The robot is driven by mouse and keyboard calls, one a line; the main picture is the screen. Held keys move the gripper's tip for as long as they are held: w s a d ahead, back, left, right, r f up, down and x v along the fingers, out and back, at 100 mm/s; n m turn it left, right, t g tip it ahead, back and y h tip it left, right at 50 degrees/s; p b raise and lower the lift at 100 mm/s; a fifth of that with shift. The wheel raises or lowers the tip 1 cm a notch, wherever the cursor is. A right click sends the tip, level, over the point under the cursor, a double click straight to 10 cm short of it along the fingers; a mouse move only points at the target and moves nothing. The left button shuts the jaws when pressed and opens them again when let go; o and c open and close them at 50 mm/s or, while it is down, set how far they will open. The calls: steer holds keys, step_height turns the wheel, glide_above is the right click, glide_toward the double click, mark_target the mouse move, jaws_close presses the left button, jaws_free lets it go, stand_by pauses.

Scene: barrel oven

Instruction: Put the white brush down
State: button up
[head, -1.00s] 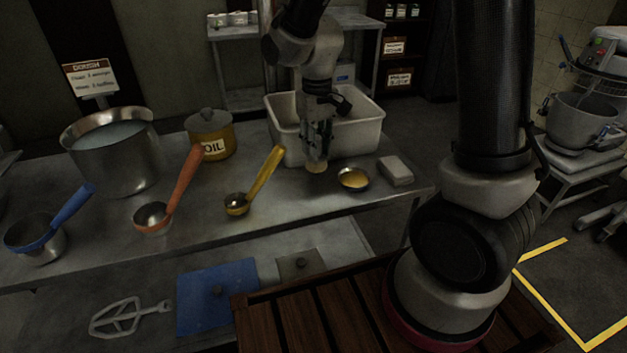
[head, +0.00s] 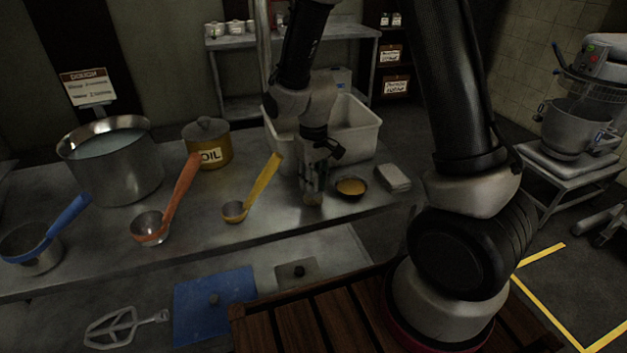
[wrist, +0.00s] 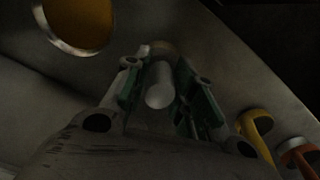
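My gripper (head: 314,180) points down over the front part of the steel table (head: 262,222), left of the small bowl of yellow liquid. It is shut on the white brush, whose pale round handle (wrist: 159,88) shows between the green finger pads in the wrist view. The brush's tan lower end (head: 312,199) sticks out below the fingers in the head view. It is at or very close to the tabletop; I cannot tell whether it touches. The fingers hide most of the brush in the head view.
The yellow-liquid bowl (head: 351,187) and a pale block (head: 393,178) stand to the right. A yellow-handled ladle (head: 236,211) lies to the left, with an orange one (head: 150,227) beyond. A white tub (head: 357,126) and an oil pot (head: 208,147) stand behind.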

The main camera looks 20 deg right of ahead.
steer(key=shift+o, duration=1.1)
step_height(320, 180, up, 12)
steer(key=s+d+r+m+t, duration=0.1)
steer(key=s+d+r+t, duration=0.1)
steer(key=s+d+r, duration=0.5)
steer(key=s+d+r+m+t, duration=0.2)
steer(key=s+d+r, duration=0.4)
steer(key=s, duration=0.6)
steer(key=shift+d+r, duration=0.35)
steer(key=shift+d, duration=0.6)
